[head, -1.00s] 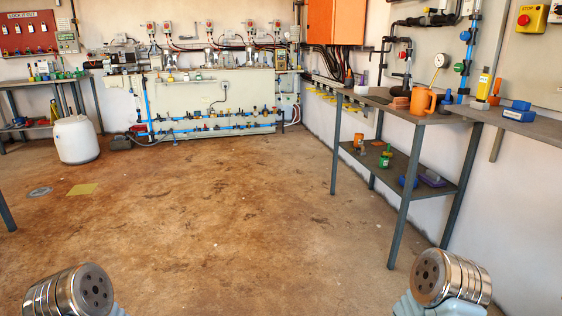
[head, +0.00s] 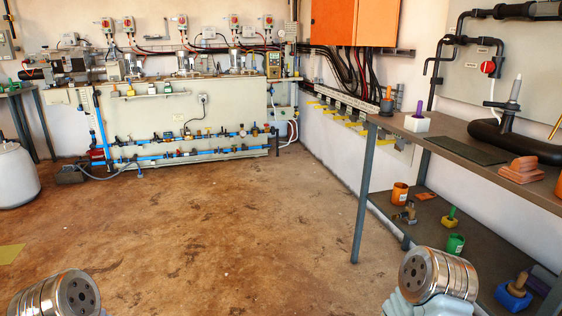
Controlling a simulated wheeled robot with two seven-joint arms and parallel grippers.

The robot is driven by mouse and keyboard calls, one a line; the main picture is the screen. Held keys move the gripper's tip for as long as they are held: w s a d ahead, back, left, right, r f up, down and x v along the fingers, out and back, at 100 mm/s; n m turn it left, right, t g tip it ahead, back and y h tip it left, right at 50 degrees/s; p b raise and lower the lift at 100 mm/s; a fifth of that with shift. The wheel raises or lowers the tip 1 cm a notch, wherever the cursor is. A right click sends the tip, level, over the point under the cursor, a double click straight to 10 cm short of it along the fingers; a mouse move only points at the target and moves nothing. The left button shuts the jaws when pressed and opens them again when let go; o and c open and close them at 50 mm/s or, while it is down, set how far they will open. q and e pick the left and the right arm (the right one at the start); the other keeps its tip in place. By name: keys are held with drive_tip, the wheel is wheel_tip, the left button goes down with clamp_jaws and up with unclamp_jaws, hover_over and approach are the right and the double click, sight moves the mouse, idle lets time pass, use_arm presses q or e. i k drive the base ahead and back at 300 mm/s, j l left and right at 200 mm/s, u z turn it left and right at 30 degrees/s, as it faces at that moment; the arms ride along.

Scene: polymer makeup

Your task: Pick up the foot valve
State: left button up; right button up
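I cannot tell for sure which thing is the foot valve. A small brown and grey fitting (head: 404,213) lies on the lower shelf of the grey metal table at the right. It is too small to make out clearly, and it may be the valve. Metal joints of my two arms show at the bottom left and bottom right edges. Neither gripper is in view.
The table's upper shelf (head: 465,154) holds an orange stepped block (head: 521,169) and a black curved pipe (head: 515,145). An orange cup (head: 400,193) and green cup (head: 455,244) stand below. A table leg (head: 362,200) stands ahead. The brown floor (head: 230,235) is clear.

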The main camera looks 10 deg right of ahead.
sight(386, 109)
drive_tip(key=i+z, duration=0.2)
drive_tip(key=i, duration=0.25)
drive_tip(key=i+j+z, duration=0.2)
drive_tip(key=i, duration=0.3)
drive_tip(key=i+j+z, duration=0.15)
drive_tip(key=i, duration=0.3)
